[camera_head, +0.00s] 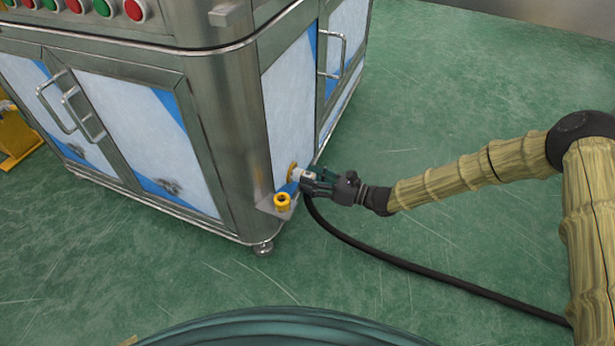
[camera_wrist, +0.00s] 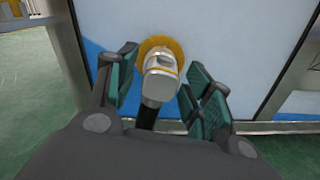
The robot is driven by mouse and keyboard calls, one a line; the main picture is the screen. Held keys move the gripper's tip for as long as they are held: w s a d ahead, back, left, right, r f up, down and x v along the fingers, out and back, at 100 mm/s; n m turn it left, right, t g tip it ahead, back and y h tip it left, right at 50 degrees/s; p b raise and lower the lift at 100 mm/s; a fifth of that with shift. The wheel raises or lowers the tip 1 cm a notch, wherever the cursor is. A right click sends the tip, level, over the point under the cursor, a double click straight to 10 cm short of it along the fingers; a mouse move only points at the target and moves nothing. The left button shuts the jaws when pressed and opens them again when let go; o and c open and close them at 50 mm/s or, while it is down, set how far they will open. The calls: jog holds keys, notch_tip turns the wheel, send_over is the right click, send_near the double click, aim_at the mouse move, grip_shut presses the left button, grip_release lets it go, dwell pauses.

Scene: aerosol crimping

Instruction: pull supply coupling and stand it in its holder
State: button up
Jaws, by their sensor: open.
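The supply coupling (camera_wrist: 161,77) is a silver-white fitting with a black hose below it. It sits in a round yellow port on the cabinet side panel. In the head view the coupling (camera_head: 296,174) is small and partly hidden by my gripper. My gripper (camera_wrist: 158,85) is open, with its green-padded fingers on either side of the coupling; I cannot tell whether they touch it. In the head view my gripper (camera_head: 314,179) reaches in from the right, low at the cabinet corner. The holder (camera_head: 283,202) is a yellow ring on a small metal bracket just left of the port, and looks empty.
The steel cabinet (camera_head: 225,130) has white and blue panels and door handles. The black hose (camera_head: 400,262) runs from the coupling across the green floor to the right. A yellow object (camera_head: 18,140) stands at the far left. The floor right of the cabinet is otherwise clear.

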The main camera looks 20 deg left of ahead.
dwell(0.4)
grip_shut()
jog(key=shift+d, duration=0.1)
jog(key=shift+s+d+p, duration=0.1)
jog(key=shift+d+p, duration=0.9)
jog(key=shift+d, duration=1.85)
